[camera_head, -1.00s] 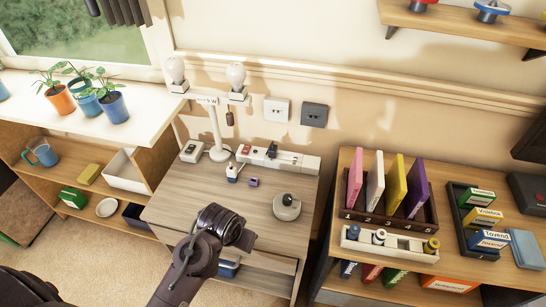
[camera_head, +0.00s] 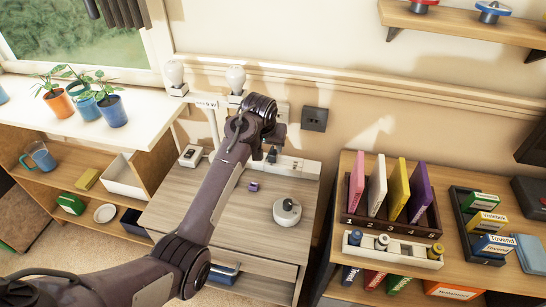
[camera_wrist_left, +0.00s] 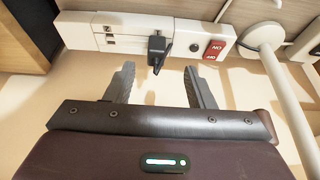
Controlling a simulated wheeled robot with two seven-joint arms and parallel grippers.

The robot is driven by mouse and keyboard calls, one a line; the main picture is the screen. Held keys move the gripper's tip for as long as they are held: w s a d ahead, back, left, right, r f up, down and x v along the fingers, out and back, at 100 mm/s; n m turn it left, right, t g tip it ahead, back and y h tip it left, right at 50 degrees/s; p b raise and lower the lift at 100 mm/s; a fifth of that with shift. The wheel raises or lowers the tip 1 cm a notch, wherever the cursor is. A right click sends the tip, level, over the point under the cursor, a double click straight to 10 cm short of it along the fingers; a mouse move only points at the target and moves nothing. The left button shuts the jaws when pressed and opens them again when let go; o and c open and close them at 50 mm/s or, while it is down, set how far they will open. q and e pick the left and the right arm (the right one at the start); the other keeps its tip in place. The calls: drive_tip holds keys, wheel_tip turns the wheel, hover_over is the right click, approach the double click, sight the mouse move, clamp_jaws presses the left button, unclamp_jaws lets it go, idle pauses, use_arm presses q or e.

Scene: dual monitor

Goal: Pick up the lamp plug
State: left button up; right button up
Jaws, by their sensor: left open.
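A black plug (camera_wrist_left: 157,48) sits at the white power strip (camera_wrist_left: 110,33), with a dark cord end hanging toward me. I cannot tell whether it is the lamp's plug or how deep it sits. My left gripper (camera_wrist_left: 158,70) is open, with its fingers to either side of the plug's line, apart from it and short of the strip. In the head view the left arm reaches over the desk and largely hides the plug and strip (camera_head: 300,165). The white lamp (camera_head: 236,78) stands behind the arm, and its stem shows in the wrist view (camera_wrist_left: 275,70). The right gripper is out of view.
A red switch (camera_wrist_left: 214,49) is on the strip beside the plug. A small purple item (camera_head: 253,187) and a round grey-white device (camera_head: 287,210) are on the desk (camera_head: 180,210). A dark wall socket (camera_head: 314,118) is behind. Shelves with coloured books (camera_head: 396,188) stand at right.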

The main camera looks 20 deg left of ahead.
sight(273, 153)
use_arm(q)
drive_tip(key=x, duration=0.7)
drive_tip(key=shift+w+d+f, duration=0.15)
drive_tip(key=shift+w+d, duration=0.05)
drive_tip(key=shift+w, duration=0.25)
clamp_jaws()
drive_tip(key=r, duration=0.3)
drive_tip(key=shift+s+r, duration=0.2)
drive_tip(key=shift+r, duration=0.15)
drive_tip(key=s+d, duration=0.1)
drive_tip(key=s, duration=1.7)
drive_tip(key=shift+w+r+p, duration=0.2)
drive_tip(key=shift+r+p, duration=2)
drive_tip(key=shift+p, duration=0.7)
